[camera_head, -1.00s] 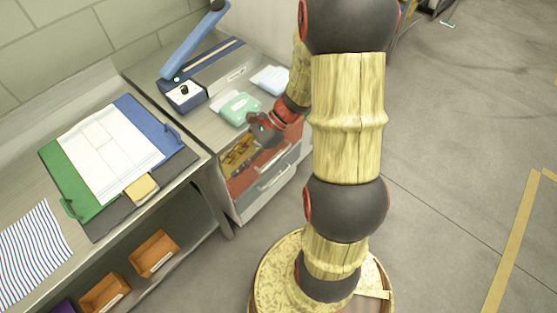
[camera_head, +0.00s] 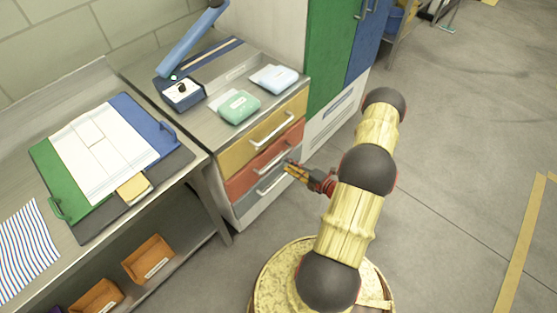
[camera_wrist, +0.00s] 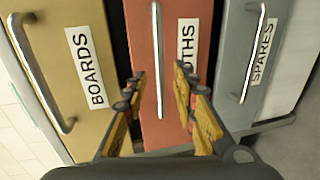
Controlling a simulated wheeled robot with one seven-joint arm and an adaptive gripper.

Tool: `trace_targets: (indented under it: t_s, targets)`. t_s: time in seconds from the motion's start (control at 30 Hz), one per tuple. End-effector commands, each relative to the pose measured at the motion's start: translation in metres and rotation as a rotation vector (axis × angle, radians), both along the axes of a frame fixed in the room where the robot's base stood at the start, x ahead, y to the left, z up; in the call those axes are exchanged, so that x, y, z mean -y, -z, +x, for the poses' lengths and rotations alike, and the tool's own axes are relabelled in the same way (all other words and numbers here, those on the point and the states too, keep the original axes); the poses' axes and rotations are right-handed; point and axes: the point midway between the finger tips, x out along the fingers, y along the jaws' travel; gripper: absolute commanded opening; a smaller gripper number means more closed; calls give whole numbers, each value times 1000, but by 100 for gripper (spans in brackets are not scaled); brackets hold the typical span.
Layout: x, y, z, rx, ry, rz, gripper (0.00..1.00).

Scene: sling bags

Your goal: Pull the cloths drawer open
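The cloths drawer (camera_head: 245,182) is the red middle drawer of the steel cabinet and looks shut. In the wrist view its red front (camera_wrist: 172,25) carries a label with "OTHS" visible, the rest hidden by a finger. Its bar handle (camera_wrist: 157,45) appears between my fingers in the picture; I cannot tell whether they reach around it. My gripper (camera_wrist: 162,80) is open and empty, facing the drawer front. In the head view my gripper (camera_head: 290,170) is in front of the cabinet, near the red and grey drawers.
The yellow BOARDS drawer (camera_wrist: 75,70) is above and the grey SPARES drawer (camera_wrist: 245,65) below, both with bar handles. A workbench is at left; floor is clear at right.

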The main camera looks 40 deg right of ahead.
Motion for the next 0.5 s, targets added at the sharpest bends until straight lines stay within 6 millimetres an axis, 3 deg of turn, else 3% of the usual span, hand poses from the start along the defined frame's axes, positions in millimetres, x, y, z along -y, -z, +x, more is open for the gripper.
trace_targets:
  t_s: [0.5]
  targets:
    - [-6, 14, 67, 0, -4, -2, 28]
